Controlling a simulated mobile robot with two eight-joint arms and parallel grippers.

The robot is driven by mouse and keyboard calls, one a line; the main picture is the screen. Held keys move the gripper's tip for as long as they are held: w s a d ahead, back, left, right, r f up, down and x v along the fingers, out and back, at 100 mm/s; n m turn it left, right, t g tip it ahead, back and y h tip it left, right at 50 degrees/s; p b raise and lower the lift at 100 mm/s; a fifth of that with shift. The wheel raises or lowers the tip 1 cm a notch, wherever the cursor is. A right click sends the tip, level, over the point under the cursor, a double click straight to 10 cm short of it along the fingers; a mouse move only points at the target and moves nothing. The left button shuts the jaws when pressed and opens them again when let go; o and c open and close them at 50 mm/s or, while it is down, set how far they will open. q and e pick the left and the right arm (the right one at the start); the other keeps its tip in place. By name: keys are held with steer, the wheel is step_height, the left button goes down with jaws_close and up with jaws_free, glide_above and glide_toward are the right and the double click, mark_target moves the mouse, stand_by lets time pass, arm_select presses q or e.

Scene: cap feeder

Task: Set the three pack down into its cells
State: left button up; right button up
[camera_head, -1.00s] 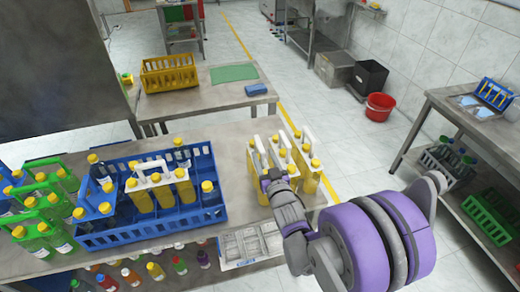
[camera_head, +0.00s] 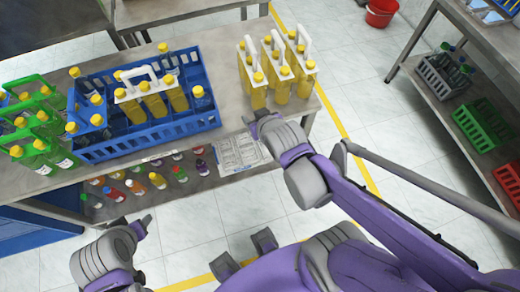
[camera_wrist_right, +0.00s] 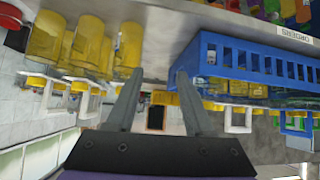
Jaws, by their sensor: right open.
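A three pack of yellow bottles with a white handle (camera_head: 152,98) stands upright in the middle cells of the blue crate (camera_head: 150,136). Its bottoms are hidden by the crate walls. More yellow packs with white handles (camera_head: 278,75) stand on the bench to the right of the crate. My right gripper (camera_head: 257,120) is at the bench's front edge, in front of these packs and apart from them. In the right wrist view (camera_wrist_right: 156,88) its fingers are spread with nothing between them. My left gripper (camera_head: 140,228) is low at the left, its jaws unclear.
Blue-handled packs (camera_head: 92,112) occupy the crate's left end. Green-handled packs (camera_head: 38,135) stand left of the crate. A metal shelf with green crate (camera_head: 478,126) stands right; the floor between is clear.

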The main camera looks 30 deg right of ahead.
steer(key=s+a+n+g+y, duration=0.1)
steer(key=s+a+g, duration=0.3)
steer(key=s, duration=0.5)
steer(key=shift+s+a+f+y+p, duration=0.25)
steer(key=shift+s+y+p, duration=0.05)
steer(key=shift+s+p, duration=0.15)
stand_by(0.6)
